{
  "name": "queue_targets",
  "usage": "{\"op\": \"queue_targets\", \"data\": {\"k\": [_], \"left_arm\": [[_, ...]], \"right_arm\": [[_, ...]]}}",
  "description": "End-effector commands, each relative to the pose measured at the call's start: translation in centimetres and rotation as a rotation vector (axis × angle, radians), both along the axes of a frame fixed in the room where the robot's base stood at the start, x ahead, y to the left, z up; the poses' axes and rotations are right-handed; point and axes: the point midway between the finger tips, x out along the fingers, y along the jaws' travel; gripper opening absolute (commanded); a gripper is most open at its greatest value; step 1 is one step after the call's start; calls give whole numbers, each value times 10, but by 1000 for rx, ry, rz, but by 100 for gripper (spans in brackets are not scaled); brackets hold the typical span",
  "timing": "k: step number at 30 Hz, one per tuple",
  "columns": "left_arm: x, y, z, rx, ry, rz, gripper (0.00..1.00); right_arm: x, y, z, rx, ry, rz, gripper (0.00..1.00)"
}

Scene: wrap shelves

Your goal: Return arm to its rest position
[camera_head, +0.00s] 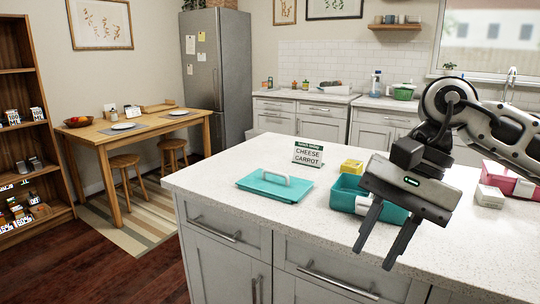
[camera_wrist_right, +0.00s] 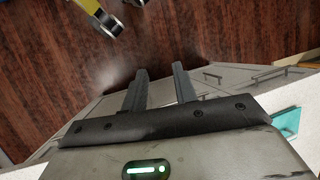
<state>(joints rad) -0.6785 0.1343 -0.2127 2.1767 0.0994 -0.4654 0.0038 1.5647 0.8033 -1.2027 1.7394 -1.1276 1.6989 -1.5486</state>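My right gripper (camera_head: 373,258) hangs over the front of the white speckled counter (camera_head: 225,166), with its fingers pointing down toward the front edge. Its two fingers are apart with nothing between them; the right wrist view shows the same empty gap (camera_wrist_right: 160,70) above the wooden floor. A teal container (camera_head: 345,186) stands on the counter behind the gripper and is partly hidden by it. My left gripper is not in the head view.
A teal lid with a pale handle (camera_head: 275,185), a sign reading "CHEESE CARROT" (camera_head: 308,154) and a yellow block (camera_head: 351,166) are on the counter. A pink container (camera_head: 497,175) and a white block (camera_head: 489,196) stand at the right. The counter's left end is clear.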

Motion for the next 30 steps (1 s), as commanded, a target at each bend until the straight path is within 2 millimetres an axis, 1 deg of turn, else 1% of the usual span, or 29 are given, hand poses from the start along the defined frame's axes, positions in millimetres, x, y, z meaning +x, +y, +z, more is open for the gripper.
{"op": "queue_targets", "data": {"k": [1, 2, 3, 5, 6, 8, 9, 11, 12, 14, 15, 17, 18, 19, 20, 21, 22, 23, 24, 25, 26, 27, 28, 29, 30], "left_arm": [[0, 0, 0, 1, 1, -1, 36], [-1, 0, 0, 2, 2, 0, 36], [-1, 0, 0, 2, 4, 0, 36], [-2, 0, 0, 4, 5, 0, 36], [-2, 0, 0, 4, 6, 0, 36], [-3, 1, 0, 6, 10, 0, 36], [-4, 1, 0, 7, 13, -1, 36], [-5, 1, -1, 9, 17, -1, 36], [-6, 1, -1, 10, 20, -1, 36], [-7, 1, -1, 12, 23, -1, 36], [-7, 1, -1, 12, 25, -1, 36], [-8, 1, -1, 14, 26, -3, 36], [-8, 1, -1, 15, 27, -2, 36], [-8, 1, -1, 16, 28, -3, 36], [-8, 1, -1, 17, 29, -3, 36], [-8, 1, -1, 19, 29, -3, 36], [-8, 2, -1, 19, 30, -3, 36], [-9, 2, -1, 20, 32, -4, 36], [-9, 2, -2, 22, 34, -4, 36], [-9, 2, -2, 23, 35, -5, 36], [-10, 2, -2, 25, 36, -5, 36], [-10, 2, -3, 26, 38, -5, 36], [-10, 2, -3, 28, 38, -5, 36], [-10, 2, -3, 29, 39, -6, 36], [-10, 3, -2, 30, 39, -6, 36]], "right_arm": [[-7, 18, -10, 60, 55, -9, 28], [-10, 29, -13, 100, 89, -23, 28], [-16, 45, -18, 160, 142, -44, 28], [-27, 70, -23, 260, 243, -83, 28], [-36, 88, -25, 337, 330, -119, 28], [-49, 115, -24, 461, 486, -188, 28], [-56, 132, -20, 543, 607, -243, 28], [-63, 151, -11, 657, 798, -332, 28], [-64, 160, -5, 727, 934, -397, 28], [-62, 169, 4, 821, 1147, -499, 28], [-57, 172, 8, 878, 1296, -572, 28], [-47, 171, 12, 953, 1529, -681, 28], [-37, 168, 11, 996, 1688, -758, 28], [-30, 164, 8, 1026, 1811, -814, 28], [-22, 159, 3, 1052, 1935, -871, 28], [-11, 151, -6, 1082, 2103, -950, 28], [-4, 144, -15, 1102, 2231, -1005, 28], [3, 136, -27, 1117, 2362, -1064, 28], [11, 125, -45, 1136, 2538, -1139, 28], [15, 116, -61, -1145, -2671, 1192, 28], [18, 106, -78, -1057, -2568, 1141, 28], [19, 93, -104, -944, -2429, 1069, 28], [17, 84, -125, -866, -2322, 1015, 28], [13, 74, -146, -795, -2217, 961, 28], [5, 62, -173, -712, -2085, 890, 28]]}}
